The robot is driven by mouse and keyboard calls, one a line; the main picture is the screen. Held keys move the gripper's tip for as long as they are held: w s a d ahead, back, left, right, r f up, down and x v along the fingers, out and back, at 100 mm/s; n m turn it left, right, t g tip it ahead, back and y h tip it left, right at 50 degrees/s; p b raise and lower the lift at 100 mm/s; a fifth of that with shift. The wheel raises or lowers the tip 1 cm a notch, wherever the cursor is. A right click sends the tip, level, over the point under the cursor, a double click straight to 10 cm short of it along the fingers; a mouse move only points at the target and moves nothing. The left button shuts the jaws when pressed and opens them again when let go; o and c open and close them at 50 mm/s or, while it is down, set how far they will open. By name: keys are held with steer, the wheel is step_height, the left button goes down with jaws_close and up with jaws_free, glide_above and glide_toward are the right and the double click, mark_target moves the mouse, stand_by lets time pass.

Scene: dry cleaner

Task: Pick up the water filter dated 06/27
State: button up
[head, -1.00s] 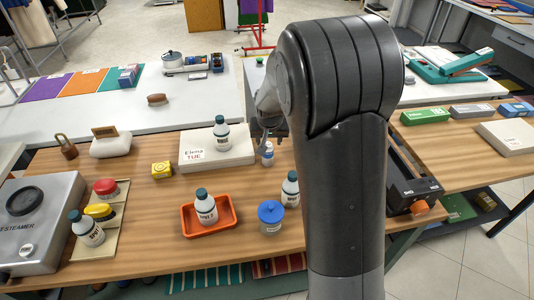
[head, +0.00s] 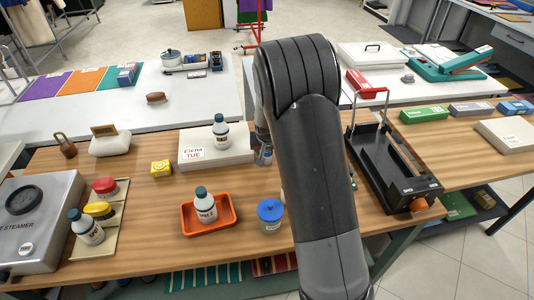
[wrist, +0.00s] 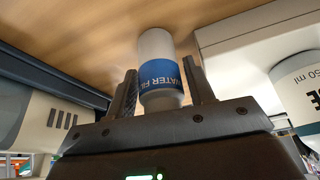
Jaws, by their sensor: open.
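The water filter (wrist: 158,45) is a white cylinder with a blue band; part of the words "WATER FI" shows in the wrist view. No date can be read on it. My gripper (wrist: 159,66) is open, with one finger on each side of the filter and its blue band between them. I cannot tell whether either finger touches it. In the head view my gripper (head: 263,156) is by the right edge of the white box labelled Elena TUE (head: 216,158), and the filter is largely hidden there.
A dark-capped bottle (head: 221,132) stands on the white box, close to my gripper. An orange tray (head: 233,226) with a bottle and a blue-lidded jar (head: 270,216) are nearer the front. A black frame (head: 385,165) is to the right.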

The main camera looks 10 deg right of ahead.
steer(key=shift+w+f, duration=0.25)
steer(key=shift+f, duration=0.4)
steer(key=shift+c, duration=0.3)
steer(key=c, duration=0.7)
steer(key=shift+r, duration=0.1)
steer(key=shift+c, duration=0.2)
